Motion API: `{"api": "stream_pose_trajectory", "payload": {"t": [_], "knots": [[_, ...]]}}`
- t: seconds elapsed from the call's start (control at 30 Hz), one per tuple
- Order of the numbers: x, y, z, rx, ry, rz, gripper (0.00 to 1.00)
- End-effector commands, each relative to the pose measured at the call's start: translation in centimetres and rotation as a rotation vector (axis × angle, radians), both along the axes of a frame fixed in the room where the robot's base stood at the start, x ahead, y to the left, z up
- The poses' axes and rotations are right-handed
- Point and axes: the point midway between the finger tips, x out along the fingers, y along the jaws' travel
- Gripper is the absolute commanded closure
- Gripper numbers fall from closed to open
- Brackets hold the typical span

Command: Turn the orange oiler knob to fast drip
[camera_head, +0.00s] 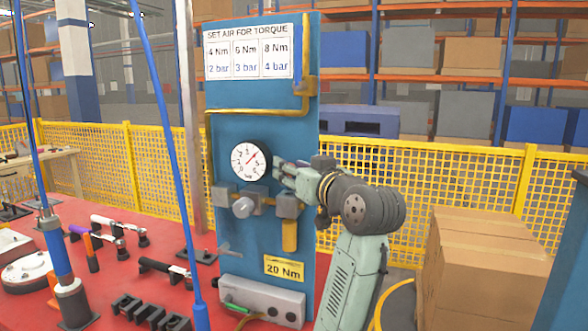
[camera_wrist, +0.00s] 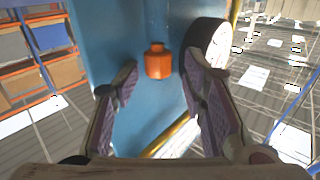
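The orange oiler knob (camera_wrist: 159,62) shows in the wrist view as a small faceted orange piece with a narrower top, against the blue panel (camera_wrist: 120,25). My gripper (camera_wrist: 161,78) is open, with one finger on each side of the knob in the picture. I see nothing between its pads, and the knob appears beyond the fingertips; contact cannot be told. In the head view my gripper (camera_head: 280,170) is close to the blue panel (camera_head: 225,100), just right of the round gauge (camera_head: 250,161). The knob is not visible there, probably hidden by my gripper.
A grey regulator knob (camera_head: 243,207), grey blocks and a yellow cylinder (camera_head: 290,236) sit below my gripper. A brass pipe (camera_head: 255,113) runs above it. The gauge (camera_wrist: 208,47) is close by the right finger in the wrist view. Cardboard boxes (camera_head: 490,270) stand right.

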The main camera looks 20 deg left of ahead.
Motion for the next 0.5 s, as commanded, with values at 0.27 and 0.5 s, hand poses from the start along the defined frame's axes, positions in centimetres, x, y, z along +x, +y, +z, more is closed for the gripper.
{"api": "stream_pose_trajectory", "payload": {"t": [0.27,0.5], "knots": [[0.0,-0.2,0.0,0.001,0.002,-0.003,0.59],[-1.6,-2.1,0.0,0.001,-0.001,-0.006,0.59]]}}
